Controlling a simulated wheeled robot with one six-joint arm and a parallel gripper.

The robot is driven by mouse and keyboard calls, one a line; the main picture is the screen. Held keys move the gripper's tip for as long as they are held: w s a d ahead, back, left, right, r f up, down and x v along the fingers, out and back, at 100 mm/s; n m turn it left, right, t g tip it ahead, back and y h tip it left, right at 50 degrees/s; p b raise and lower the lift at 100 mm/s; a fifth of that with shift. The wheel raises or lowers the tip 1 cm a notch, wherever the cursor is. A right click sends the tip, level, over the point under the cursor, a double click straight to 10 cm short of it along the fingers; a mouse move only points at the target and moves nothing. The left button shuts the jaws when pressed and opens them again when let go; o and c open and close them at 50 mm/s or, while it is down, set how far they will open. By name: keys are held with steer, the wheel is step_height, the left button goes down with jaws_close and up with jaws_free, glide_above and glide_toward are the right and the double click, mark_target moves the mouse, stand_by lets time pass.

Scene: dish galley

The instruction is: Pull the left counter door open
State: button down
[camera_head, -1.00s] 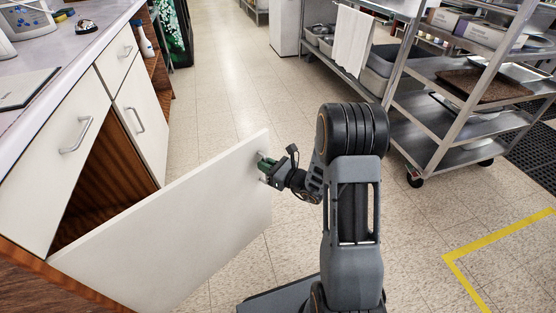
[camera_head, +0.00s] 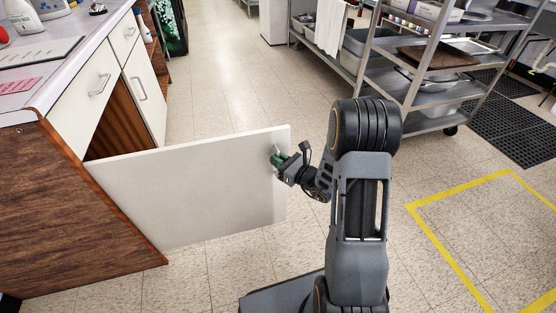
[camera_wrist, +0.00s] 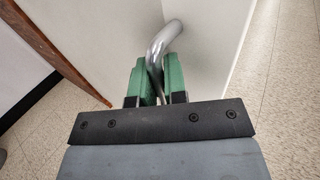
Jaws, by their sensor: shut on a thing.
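The left counter door (camera_head: 190,190) is a white panel that stands swung well out from the counter, its hinge side at the counter's near corner. Its silver handle (camera_wrist: 166,38) shows in the wrist view, a curved metal bar coming off the door face. My gripper (camera_head: 278,158) is at the door's free edge. In the wrist view its green fingers (camera_wrist: 155,80) are closed around the handle. Behind the door, the brown wooden inside of the cabinet (camera_head: 115,128) shows in part; the door hides the rest.
A closed white door (camera_head: 145,95) with a handle is beside the opening. A drawer front (camera_head: 80,100) is above it. A metal shelf cart (camera_head: 425,85) stands at the back right. Yellow tape (camera_head: 440,235) marks the floor at right. The tiled aisle is clear.

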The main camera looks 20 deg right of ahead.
steer(key=shift+s+a, duration=0.1)
steer(key=shift+s, duration=0.2)
steer(key=c, duration=1.2)
jaws_free()
steer(key=p+v, duration=0.2)
steer(key=v, duration=1.1)
steer(key=shift+s+d+p, duration=0.3)
steer(key=shift+p, duration=0.1)
